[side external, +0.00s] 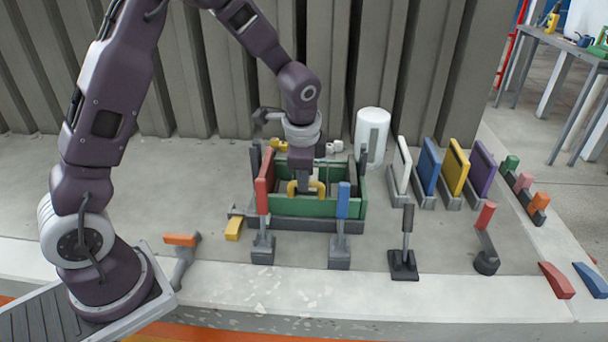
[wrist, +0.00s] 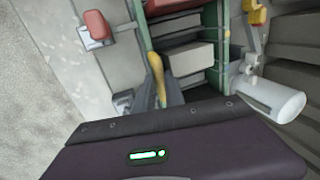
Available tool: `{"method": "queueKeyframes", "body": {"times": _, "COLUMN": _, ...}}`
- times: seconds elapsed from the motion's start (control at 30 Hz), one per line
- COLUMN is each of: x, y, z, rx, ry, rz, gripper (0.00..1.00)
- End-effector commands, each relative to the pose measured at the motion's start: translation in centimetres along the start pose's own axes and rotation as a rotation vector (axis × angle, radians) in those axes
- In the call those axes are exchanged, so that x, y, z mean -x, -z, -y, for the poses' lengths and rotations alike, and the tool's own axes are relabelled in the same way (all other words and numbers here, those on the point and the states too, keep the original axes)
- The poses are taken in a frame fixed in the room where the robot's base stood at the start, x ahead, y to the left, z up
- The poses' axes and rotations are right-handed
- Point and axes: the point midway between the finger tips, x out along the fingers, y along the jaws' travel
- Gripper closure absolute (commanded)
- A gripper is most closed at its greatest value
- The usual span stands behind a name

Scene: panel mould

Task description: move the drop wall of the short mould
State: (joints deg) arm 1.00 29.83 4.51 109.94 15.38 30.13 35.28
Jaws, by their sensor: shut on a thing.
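The short mould is a green open-topped box (side external: 356,207) on a dark base in the middle of the side external view. Its near green wall (side external: 290,207), which I take as the drop wall, carries a yellow handle (side external: 320,187). My gripper (side external: 304,187) points down and is shut on this handle, its fingers hiding the middle. In the wrist view the handle (wrist: 156,72) runs into my fingers (wrist: 165,98), beside a green wall (wrist: 142,32). Pale blocks (wrist: 190,60) lie inside the mould. Whether the wall is raised from its seat I cannot tell.
Red (side external: 263,197) and blue (side external: 343,201) uprights stand close in front of the mould. A white cylinder (side external: 373,135) stands behind it. White, blue, yellow and purple panels (side external: 455,166) stand to the right, with a black lever (side external: 407,235) before them. A corrugated wall closes the back.

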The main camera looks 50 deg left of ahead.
Motion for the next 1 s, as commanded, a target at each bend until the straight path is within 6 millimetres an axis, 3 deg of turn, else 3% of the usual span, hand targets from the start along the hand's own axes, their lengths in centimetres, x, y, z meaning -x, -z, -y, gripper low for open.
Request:
{"method": "queueKeyframes", "body": {"times": 0.27, "x": 0.4, "y": 0.2, "z": -2.6, "rx": -0.015, "ry": 0.193, "rz": -0.003, "gripper": 1.00}}
{"method": "queueKeyframes", "body": {"times": 0.63, "x": -0.1, "y": 0.1, "z": -5.6, "rx": -0.004, "ry": 0.188, "rz": 0.000, "gripper": 1.00}}
{"method": "queueKeyframes", "body": {"times": 1.0, "x": -0.6, "y": 0.0, "z": -7.2, "rx": -0.006, "ry": 0.182, "rz": 0.003, "gripper": 1.00}}
